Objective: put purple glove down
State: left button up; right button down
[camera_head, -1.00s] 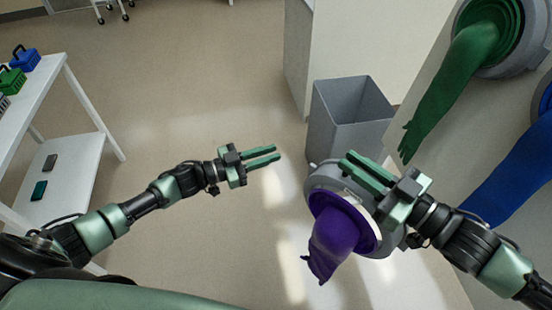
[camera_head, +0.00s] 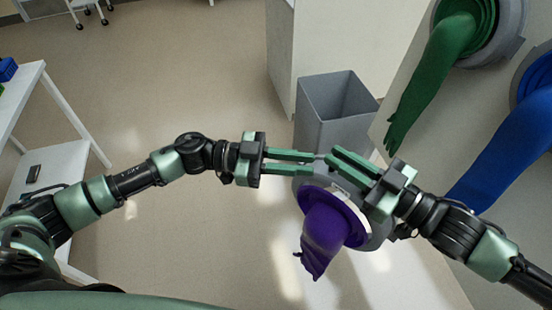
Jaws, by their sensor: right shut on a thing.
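The purple glove (camera_head: 323,240) hangs fingers-down from a grey ring with a purple cuff around its opening. My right gripper (camera_head: 335,160) is shut on this glove assembly at the ring's upper side and holds it in the air. My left gripper (camera_head: 312,163) reaches in from the left, with its fingers apart and their tips close to the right gripper's tips. The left fingers overlap the ring's upper left edge in the picture. I cannot tell whether they touch it.
A grey open bin (camera_head: 324,113) stands behind the grippers. A green glove (camera_head: 440,70) and a blue glove (camera_head: 505,150) hang from ports in the panel at right. A white shelf table (camera_head: 62,110) stands at left. Floor between is clear.

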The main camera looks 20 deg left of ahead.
aim_at(319, 174)
pick_arm(q)
jog(key=shift+w+d, duration=0.15)
jog(key=shift+d, duration=0.95)
jog(key=shift+w+d, duration=0.15)
jog(key=shift+d, duration=0.9)
pick_arm(e)
jog(key=shift+r, duration=0.15)
pick_arm(q)
grip_shut()
jog(key=shift+r, duration=0.15)
pick_arm(e)
jog(key=c, duration=1.4)
grip_release()
jog(key=shift+o, duration=0.2)
